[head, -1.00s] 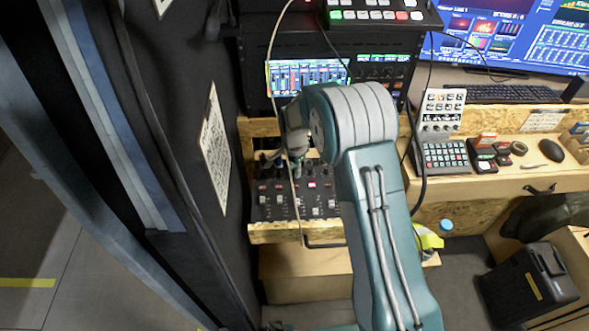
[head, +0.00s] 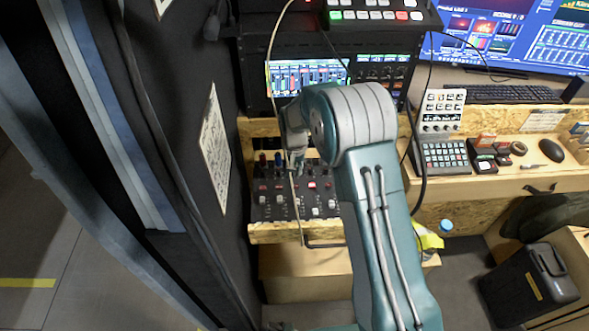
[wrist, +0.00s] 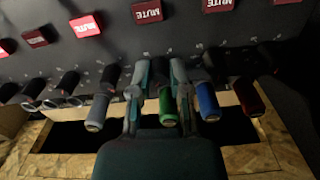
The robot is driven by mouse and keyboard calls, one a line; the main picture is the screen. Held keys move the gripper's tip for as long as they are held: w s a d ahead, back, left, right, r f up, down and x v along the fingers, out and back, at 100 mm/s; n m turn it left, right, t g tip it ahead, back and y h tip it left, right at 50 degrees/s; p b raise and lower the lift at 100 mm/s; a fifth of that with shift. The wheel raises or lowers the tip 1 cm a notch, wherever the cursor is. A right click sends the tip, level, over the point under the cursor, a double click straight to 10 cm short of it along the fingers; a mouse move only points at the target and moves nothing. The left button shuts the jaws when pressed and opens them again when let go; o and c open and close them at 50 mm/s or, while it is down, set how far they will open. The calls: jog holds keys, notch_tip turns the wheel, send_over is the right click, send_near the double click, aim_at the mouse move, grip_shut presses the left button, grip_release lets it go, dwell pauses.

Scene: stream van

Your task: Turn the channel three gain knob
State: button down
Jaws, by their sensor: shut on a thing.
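The green gain knob (wrist: 167,108), third from the right in the wrist view, stands between the two fingers of my gripper (wrist: 160,75). My gripper is shut on it. The blue knob (wrist: 207,101) is just right of the right finger, and the red knob (wrist: 246,98) is further right. A grey knob (wrist: 98,112) is left of the left finger. In the head view my gripper (head: 297,166) is at the back row of the mixer (head: 285,212), and my arm hides the green knob.
Several black knobs (wrist: 68,84) continue the row to the left in the wrist view. Mute buttons (wrist: 146,11) lie along the panel. A dark wall with a paper sheet (head: 214,148) stands close left, and a thin cable (head: 270,65) hangs by my gripper.

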jog(key=n, duration=0.4)
jog(key=shift+s+f+n, duration=0.1)
jog(key=shift+n, duration=0.2)
jog(key=n, duration=0.4)
jog(key=shift+n, duration=0.4)
jog(key=c, duration=0.6)
grip_release()
jog(key=shift+a, duration=0.1)
notch_tip(320, 180, up, 12)
jog(key=shift+a+f, duration=0.1)
